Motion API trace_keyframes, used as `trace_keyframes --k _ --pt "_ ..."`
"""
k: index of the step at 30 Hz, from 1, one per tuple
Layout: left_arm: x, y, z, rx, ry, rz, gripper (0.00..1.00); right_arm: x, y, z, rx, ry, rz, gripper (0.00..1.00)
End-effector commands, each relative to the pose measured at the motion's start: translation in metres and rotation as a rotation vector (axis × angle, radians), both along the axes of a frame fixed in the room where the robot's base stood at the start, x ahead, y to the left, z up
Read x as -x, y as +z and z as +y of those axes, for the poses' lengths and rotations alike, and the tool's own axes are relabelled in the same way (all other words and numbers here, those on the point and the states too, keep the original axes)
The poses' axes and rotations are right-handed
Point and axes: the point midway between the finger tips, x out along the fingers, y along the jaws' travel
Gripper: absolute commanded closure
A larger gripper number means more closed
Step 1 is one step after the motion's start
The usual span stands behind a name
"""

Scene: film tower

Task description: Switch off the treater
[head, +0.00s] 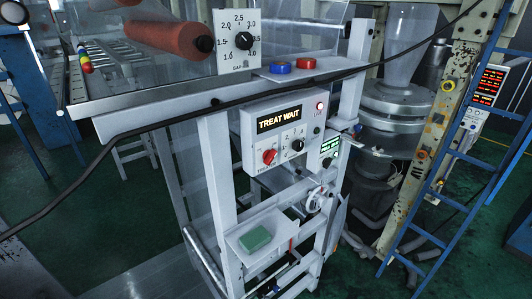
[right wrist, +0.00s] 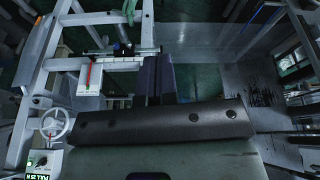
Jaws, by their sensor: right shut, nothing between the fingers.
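The treater control box (head: 282,140) is a white panel on the white frame in the head view. My left gripper is in neither view.
A gap dial (head: 243,41) stands above the frame's top rail, with blue (head: 280,68) and red (head: 306,64) buttons nearby. A black cable (head: 160,121) crosses the head view. A green block (head: 255,238) lies on a lower shelf. A blue ladder (head: 448,190) stands right. A handwheel (right wrist: 55,123) shows in the wrist view.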

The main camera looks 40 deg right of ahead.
Motion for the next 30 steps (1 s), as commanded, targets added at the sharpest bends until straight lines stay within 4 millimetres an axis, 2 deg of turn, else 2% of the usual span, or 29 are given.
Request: trace_keyframes --k 9,11,14,17,18,20,22,24,27,30 --pt "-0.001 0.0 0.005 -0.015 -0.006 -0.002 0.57 0.0 -0.001 0.003 -0.008 -0.002 -0.001 1.0" --pt "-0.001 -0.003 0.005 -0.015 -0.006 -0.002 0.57 -0.007 -0.004 -0.001 0.01 0.013 -0.023 1.0" --pt "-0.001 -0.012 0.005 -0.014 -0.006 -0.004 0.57 -0.035 -0.014 -0.016 0.083 0.073 -0.112 1.0" --pt "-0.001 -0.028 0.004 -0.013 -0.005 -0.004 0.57 -0.088 -0.024 -0.045 0.243 0.195 -0.275 1.0" --pt "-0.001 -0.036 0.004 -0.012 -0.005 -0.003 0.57 -0.115 -0.024 -0.06 0.337 0.258 -0.356 1.0" --pt "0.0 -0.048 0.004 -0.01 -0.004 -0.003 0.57 -0.158 -0.02 -0.086 0.507 0.363 -0.479 1.0" --pt "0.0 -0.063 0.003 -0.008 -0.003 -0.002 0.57 -0.208 -0.006 -0.117 0.746 0.492 -0.613 1.0" --pt "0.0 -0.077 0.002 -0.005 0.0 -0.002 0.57 -0.252 0.017 -0.145 1.008 0.614 -0.72 1.0" --pt "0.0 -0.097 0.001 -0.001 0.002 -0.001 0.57 -0.302 0.058 -0.181 1.417 0.771 -0.817 1.0" --pt "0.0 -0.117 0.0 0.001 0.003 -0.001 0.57 -0.338 0.104 -0.212 1.854 0.9 -0.84 1.0"
